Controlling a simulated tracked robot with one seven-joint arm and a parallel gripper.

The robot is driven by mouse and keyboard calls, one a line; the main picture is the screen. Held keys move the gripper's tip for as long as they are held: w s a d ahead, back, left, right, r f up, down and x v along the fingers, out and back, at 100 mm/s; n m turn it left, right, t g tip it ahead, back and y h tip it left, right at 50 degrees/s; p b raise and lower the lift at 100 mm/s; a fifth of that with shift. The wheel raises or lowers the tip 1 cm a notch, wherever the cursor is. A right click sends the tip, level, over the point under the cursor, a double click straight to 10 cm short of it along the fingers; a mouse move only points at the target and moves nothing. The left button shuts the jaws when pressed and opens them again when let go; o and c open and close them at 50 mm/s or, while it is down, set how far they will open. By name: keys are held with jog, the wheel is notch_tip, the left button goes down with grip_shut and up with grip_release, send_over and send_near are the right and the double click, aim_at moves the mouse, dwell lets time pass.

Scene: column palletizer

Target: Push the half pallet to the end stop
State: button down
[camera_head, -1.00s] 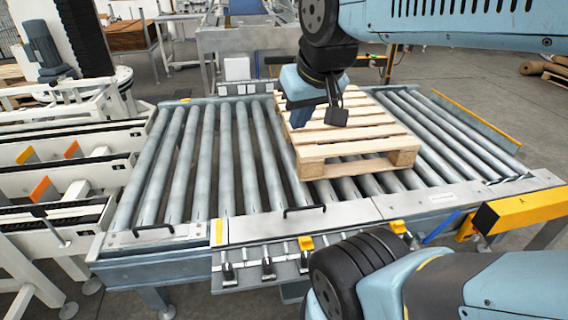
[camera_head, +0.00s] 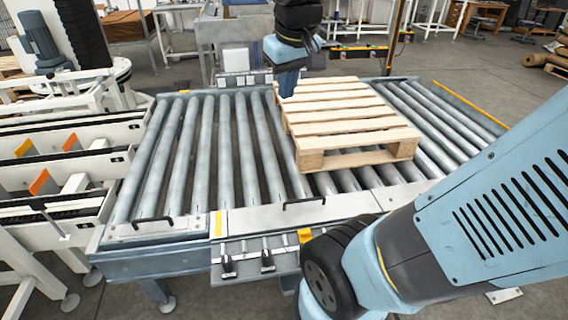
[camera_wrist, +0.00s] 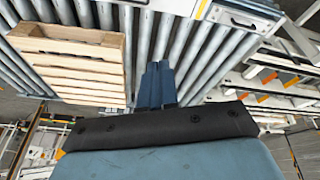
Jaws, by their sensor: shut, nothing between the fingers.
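The light wooden half pallet (camera_head: 345,115) lies flat on the roller conveyor (camera_head: 190,150), right of its middle. It also shows in the wrist view (camera_wrist: 75,65), left of the fingers. My gripper (camera_head: 287,90) is shut and empty, pointing down by the pallet's far left corner. In the wrist view its closed fingers (camera_wrist: 157,85) are beside the pallet's edge, with rollers behind them. I cannot tell whether they touch the wood. A low rail with a yellow edge (camera_head: 470,104) runs along the conveyor's right end; it may be the end stop. Bare rollers lie between it and the pallet.
Bare rollers fill the conveyor left of the pallet. A white chain conveyor (camera_head: 60,185) with orange plates adjoins on the left. Black handles (camera_head: 304,201) stand on the near frame. My own arm covers the near right corner.

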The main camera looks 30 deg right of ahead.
jog(key=w+d+f+n+g+h, duration=0.35)
jog(key=w+f, duration=0.65)
jog(key=w, duration=0.5)
jog(key=w+d+f+n+g+h, duration=0.2)
jog(key=w+d+f+g, duration=0.2)
jog(key=w+f, duration=0.85)
jog(key=n+g+h, duration=0.1)
jog(key=n+h, duration=0.7)
jog(key=h, duration=0.4)
send_near(299, 164)
jog(key=shift+y, duration=0.25)
jog(key=x, duration=0.4)
jog(key=r+x, duration=0.1)
jog(key=x, duration=0.1)
jog(key=shift+s+d, duration=0.25)
jog(key=shift+s, duration=0.25)
